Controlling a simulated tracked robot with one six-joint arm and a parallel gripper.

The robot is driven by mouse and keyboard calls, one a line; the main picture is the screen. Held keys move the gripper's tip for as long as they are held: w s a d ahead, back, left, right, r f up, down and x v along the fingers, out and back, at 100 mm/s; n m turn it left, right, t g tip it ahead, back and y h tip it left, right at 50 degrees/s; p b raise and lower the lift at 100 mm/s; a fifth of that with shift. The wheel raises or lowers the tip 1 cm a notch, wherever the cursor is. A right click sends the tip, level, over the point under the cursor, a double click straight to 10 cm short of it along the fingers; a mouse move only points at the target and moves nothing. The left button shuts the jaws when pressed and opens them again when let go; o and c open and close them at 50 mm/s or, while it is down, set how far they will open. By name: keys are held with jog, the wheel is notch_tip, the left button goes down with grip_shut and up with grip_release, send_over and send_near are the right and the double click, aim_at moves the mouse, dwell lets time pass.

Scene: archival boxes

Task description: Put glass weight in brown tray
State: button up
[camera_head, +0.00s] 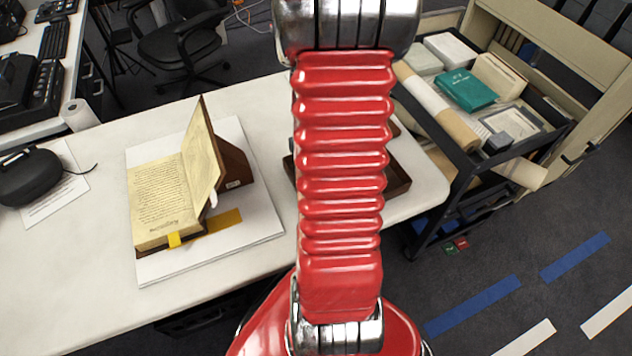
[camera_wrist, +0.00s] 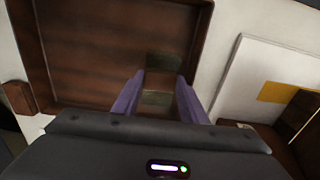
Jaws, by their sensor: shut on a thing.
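My gripper (camera_wrist: 160,80) shows in the wrist view with its two purple fingers pointing into the brown tray's area. It is shut on the glass weight (camera_wrist: 158,98), a clear, faintly greenish block between the fingers. The brown tray (camera_wrist: 90,48) fills the upper left of the wrist view, beneath the weight. I cannot tell how high the weight is above the tray floor. In the head view, my red arm covers most of the brown tray (camera_head: 398,178); only its right part shows clearly. The gripper and weight are hidden there.
An open book (camera_head: 165,195) rests on a white board (camera_head: 262,222) on the white table, left of my arm. A yellow strip (camera_head: 222,220) lies on the board. A dark cart (camera_head: 455,165) with boxes and rolls stands right of the table. The table's left front is clear.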

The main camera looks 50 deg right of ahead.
jog(key=shift+f, duration=2.05)
jog(key=shift+f, duration=0.1)
jog(key=o, duration=1.2)
notch_tip(320, 180, up, 12)
jog(key=shift+r, duration=0.1)
